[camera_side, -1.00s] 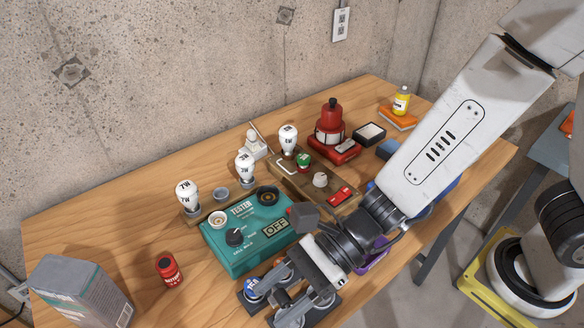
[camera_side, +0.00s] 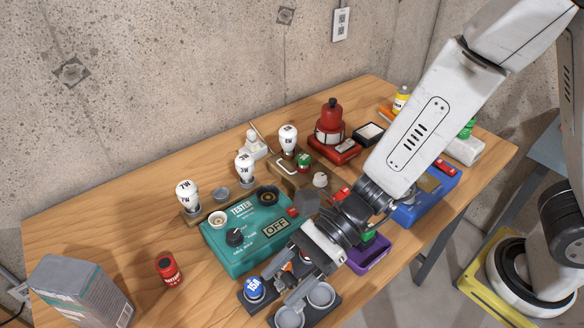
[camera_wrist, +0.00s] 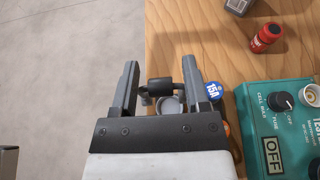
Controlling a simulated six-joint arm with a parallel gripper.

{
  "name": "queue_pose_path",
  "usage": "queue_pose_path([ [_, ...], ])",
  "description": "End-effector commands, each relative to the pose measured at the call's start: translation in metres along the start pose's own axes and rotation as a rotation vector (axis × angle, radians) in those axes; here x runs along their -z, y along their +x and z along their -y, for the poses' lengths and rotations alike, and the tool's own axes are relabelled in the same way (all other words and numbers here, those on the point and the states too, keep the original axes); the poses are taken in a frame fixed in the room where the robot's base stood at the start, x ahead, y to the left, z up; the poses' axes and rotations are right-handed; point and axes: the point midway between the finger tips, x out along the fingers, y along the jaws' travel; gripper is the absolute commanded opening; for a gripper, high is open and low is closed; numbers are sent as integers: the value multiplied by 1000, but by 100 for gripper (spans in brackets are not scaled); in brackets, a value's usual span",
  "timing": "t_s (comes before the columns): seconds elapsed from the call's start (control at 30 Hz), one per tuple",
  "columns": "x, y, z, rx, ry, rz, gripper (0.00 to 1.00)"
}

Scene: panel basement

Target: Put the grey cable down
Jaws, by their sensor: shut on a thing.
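My gripper (camera_side: 283,281) is over the dark holder (camera_side: 258,307) at the table's front edge. In the wrist view its two fingers (camera_wrist: 159,84) are shut on a short dark cylindrical piece (camera_wrist: 159,87), which I take to be part of the grey cable. The rest of the cable cannot be made out. Round grey cups (camera_side: 321,294) of the holder lie below the fingers, and one cup (camera_wrist: 168,106) shows just behind the held piece. Whether the piece touches the holder I cannot tell.
A blue 15A fuse (camera_side: 254,289) stands in the holder beside my fingers. The green tester (camera_side: 225,256) reads OFF just behind. A red can (camera_side: 169,269) and a grey box (camera_side: 82,290) stand left. A purple tray (camera_side: 372,257) and blue tray (camera_side: 407,215) are right.

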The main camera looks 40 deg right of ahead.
Motion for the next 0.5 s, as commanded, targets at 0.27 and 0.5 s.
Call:
queue_pose_path([
  [0.27,22,9,0,-1,3,-2,3],
  [0.5,32,14,0,0,1,0,3],
])
